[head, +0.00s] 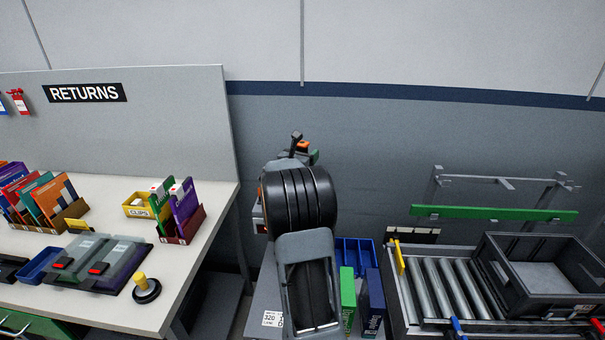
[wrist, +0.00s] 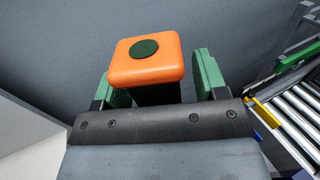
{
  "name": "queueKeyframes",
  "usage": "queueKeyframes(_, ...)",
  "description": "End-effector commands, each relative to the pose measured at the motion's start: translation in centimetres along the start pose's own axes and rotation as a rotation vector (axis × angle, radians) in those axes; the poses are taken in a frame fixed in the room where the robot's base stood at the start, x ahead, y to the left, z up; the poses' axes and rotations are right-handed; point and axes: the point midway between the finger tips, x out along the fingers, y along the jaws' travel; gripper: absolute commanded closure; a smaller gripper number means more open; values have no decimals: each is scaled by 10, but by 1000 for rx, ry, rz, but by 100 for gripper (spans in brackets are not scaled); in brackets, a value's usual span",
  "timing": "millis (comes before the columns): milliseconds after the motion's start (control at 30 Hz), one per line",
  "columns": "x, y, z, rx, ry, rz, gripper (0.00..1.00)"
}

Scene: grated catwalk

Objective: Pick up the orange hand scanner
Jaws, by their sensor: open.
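The orange hand scanner (wrist: 147,60) shows in the wrist view as an orange block with a dark green round spot on top and a black part below it. It stands between the two green fingers of my gripper (wrist: 162,86), which are open, with a gap visible on the right side. The lower part of the scanner is hidden behind my gripper's body. In the head view only a small orange bit of the scanner (head: 303,145) shows beyond my arm, by my gripper (head: 299,156). Whether a finger touches it cannot be told.
A roller conveyor (head: 446,290) with a black crate (head: 492,274) is at the right. Green (head: 348,297) and blue (head: 374,300) boxes and a blue bin (head: 356,252) stand beside my arm. The returns desk (head: 110,190) with several items is at the left.

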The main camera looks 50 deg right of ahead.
Motion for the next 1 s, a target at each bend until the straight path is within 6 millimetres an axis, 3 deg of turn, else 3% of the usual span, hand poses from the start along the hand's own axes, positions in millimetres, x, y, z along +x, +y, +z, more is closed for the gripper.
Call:
queueKeyframes(267,1,0,0,0,0,0,36)
queueKeyframes(900,1,0,0,0,0,0,97)
queueKeyframes(1000,1,0,0,0,0,0,100)
